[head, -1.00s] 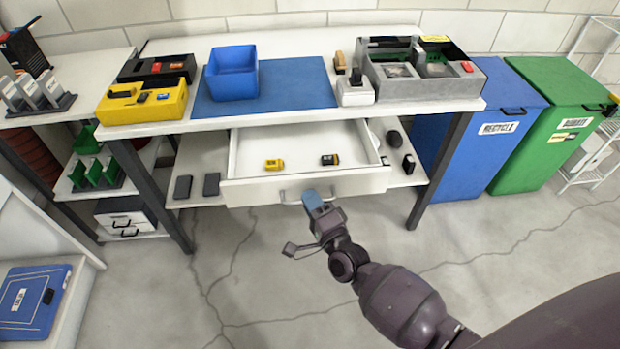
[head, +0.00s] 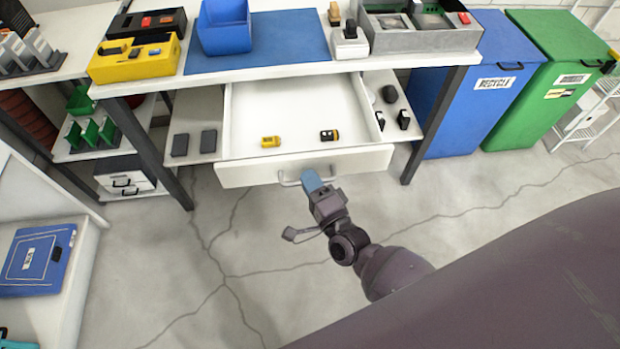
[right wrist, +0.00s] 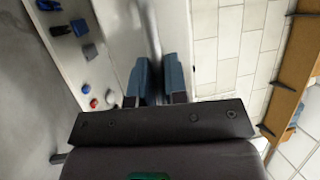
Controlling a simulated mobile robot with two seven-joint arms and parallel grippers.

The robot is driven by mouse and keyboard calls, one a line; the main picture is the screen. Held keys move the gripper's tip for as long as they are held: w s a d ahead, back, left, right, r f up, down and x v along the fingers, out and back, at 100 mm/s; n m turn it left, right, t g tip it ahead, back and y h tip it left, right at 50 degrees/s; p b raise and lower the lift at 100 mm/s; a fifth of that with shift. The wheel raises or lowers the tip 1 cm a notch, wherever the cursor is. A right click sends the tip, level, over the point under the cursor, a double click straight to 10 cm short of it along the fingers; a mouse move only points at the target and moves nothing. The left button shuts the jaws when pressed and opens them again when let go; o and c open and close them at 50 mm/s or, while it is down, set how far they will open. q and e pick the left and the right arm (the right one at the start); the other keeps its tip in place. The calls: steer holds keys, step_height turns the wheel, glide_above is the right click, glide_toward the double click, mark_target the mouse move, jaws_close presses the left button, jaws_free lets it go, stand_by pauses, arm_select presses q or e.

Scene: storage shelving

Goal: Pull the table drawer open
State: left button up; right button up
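The table drawer (head: 235,172) is white and stands pulled well out from under the white table (head: 290,72). Its bar handle (head: 289,180) is on the middle of the front panel. My left gripper is not in view.
A lower shelf (head: 187,125) with dark items is beside the drawer. Table legs (head: 148,150) stand on both sides. A blue bin (head: 470,90) and a green bin (head: 535,85) are at the right. The floor (head: 240,270) in front is clear.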

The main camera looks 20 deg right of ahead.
steer(key=o, duration=0.4)
steer(key=shift+v, duration=3.75)
